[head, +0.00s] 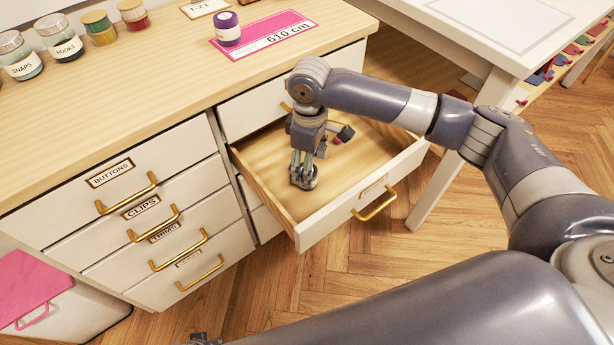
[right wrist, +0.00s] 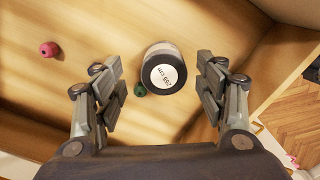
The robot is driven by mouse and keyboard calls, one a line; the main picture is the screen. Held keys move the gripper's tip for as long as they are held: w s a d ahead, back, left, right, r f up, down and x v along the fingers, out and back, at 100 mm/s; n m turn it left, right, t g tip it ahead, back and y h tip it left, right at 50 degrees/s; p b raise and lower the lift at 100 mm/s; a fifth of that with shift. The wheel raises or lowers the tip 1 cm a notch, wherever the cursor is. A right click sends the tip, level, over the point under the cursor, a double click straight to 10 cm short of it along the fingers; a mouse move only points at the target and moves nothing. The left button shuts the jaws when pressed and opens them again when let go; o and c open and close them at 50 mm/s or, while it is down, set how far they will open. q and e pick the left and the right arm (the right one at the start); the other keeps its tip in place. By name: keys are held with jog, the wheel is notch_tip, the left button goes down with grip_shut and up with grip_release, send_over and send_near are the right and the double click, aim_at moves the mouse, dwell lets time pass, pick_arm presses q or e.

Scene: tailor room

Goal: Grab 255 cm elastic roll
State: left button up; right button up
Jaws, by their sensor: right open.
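In the right wrist view the 255 cm elastic roll (right wrist: 165,78) is a dark roll with a pale round end label reading "255 cm". It stands on the wooden floor of an open drawer. My right gripper (right wrist: 162,92) is open, with a finger on each side of the roll and visible gaps to it. In the head view my right gripper (head: 304,180) points down into the open drawer (head: 378,185), and the roll there is hidden or cannot be made out. A small dark part at the bottom edge may be my left gripper (head: 203,340); its jaws do not show.
A small green item (right wrist: 140,90) lies beside the roll, and a pink spool (right wrist: 49,49) lies farther left. Drawer walls surround the right gripper. On the counter, a purple spool (head: 228,28) stands on a pink card (head: 263,38) reading "610 cm". Several jars stand at left.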

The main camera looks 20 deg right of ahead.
jog(key=f, duration=0.3)
jog(key=shift+s+a+f+b, duration=0.1)
jog(key=shift+a+f+b, duration=0.15)
jog(key=shift+f+b, duration=0.15)
jog(key=shift+f, duration=0.45)
pick_arm(q)
jog(key=r, duration=0.1)
jog(key=w+r, duration=0.2)
jog(key=shift+d+r, duration=0.1)
jog(key=shift+r, duration=0.25)
pick_arm(e)
jog(key=shift+c, duration=0.2)
jog(key=c, duration=1.1)
